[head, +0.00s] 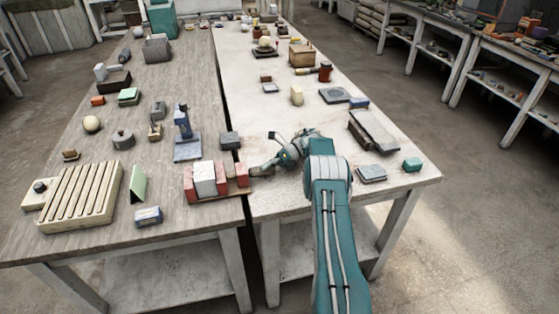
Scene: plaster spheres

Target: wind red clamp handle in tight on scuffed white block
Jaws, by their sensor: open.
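A scuffed white block (204,178) stands between red pieces of a clamp near the front right corner of the left table. One red piece (189,187) is on its left and another (222,178) is close on its right. A further red part (242,175) at the clamp's right end may be the handle; its shape is too small to tell. The clamp sits on a thin brown base (215,198).

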